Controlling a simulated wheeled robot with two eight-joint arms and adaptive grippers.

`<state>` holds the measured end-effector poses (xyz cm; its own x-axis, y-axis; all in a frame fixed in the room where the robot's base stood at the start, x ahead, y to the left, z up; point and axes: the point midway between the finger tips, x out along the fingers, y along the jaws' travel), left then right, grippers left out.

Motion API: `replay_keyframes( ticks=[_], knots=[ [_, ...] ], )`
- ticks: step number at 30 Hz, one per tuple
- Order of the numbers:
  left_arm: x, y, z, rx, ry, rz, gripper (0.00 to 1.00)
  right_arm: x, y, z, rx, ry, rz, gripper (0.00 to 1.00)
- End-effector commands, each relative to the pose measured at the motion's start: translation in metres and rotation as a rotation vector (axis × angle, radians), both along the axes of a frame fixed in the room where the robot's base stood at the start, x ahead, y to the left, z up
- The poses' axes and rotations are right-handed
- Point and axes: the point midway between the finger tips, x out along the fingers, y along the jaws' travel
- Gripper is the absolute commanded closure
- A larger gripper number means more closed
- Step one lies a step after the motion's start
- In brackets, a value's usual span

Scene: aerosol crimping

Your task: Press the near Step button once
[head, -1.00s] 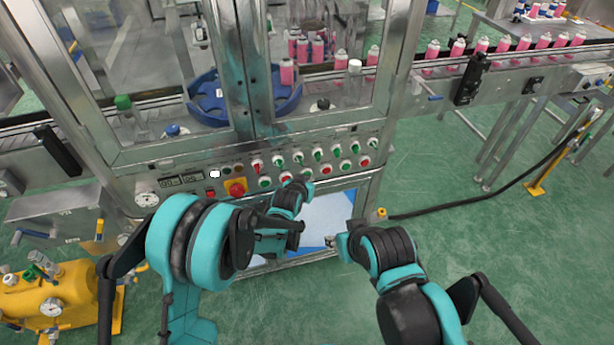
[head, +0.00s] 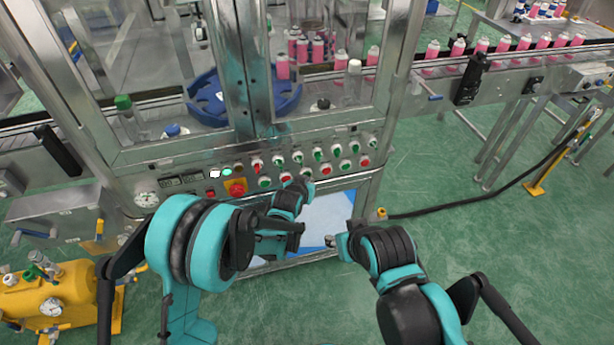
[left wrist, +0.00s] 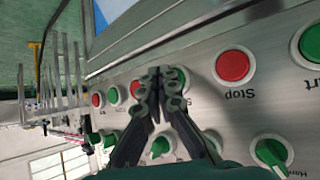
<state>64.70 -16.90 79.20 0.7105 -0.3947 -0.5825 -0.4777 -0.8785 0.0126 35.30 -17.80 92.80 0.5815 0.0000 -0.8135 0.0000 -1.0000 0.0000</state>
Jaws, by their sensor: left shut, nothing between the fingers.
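The control panel (head: 215,185) on the machine's front carries a lower row of alternating green and red push buttons. My left gripper (head: 304,184) is shut and empty, just in front of this row, close to a green button (head: 307,172). In the left wrist view the closed fingertips (left wrist: 160,72) partly cover that green button (left wrist: 182,76), left of the red Stop button (left wrist: 232,66). Its label is hidden, and I cannot tell whether the fingertips touch it. No Step label is readable. My right gripper (head: 331,241) is low, right of the left one, away from the panel.
Green selector switches (left wrist: 272,152) form a row above the buttons. A small indicator lamp (head: 227,171) glows green. Glass doors with metal frames rise above the panel.

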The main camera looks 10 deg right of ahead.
Motion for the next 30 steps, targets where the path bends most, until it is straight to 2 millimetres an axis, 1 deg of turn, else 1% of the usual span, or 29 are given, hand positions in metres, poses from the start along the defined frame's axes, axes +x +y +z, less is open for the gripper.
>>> replay_keyframes(
  ticks=[3,13,17,30],
  knots=[
    [-0.006,0.000,0.000,0.000,0.000,0.000,1.00,0.000,0.000,0.000,0.000,0.000,0.000,0.60],
    [-0.007,0.000,0.000,0.000,0.000,0.000,1.00,0.000,0.000,0.000,0.000,0.000,0.000,0.60],
    [-0.012,-0.001,0.000,0.001,0.000,-0.001,1.00,0.000,0.000,0.000,0.000,0.000,0.000,0.60],
    [-0.053,-0.002,0.000,0.001,-0.001,-0.002,1.00,0.000,0.000,0.000,0.000,0.000,0.000,0.60]
  ],
)
